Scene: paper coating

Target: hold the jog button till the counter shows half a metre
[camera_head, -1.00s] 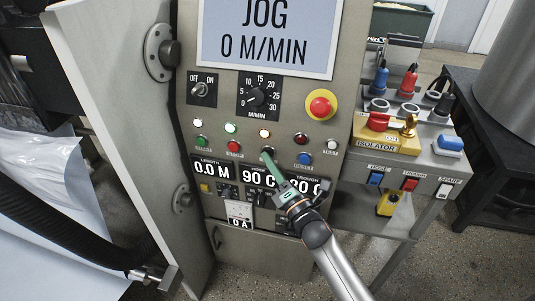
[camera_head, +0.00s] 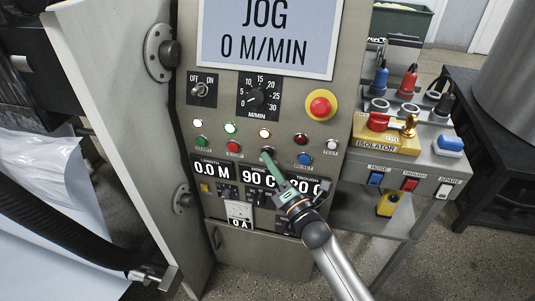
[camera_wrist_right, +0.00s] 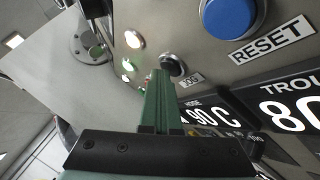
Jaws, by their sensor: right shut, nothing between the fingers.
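The length counter (camera_head: 211,169) on the control panel reads 0.0 M in the head view. The large display (camera_head: 266,35) reads JOG and 0 M/MIN. The dark jog button (camera_wrist_right: 173,65) shows in the right wrist view with its JOG label (camera_wrist_right: 191,79) beside it. My right gripper (camera_head: 266,156) is shut and empty, its green fingers pointing up at that button. In the right wrist view its fingertips (camera_wrist_right: 160,76) are close to the button's lower left. I cannot tell whether they touch it. My left gripper is not in view.
A blue reset button (camera_head: 304,158) is right of the fingertips, a red button (camera_head: 233,146) to the left. A red and yellow emergency stop (camera_head: 321,105) is above right. The speed dial (camera_head: 257,97) sits above. A side stand (camera_head: 387,205) with isolator and switches is at right.

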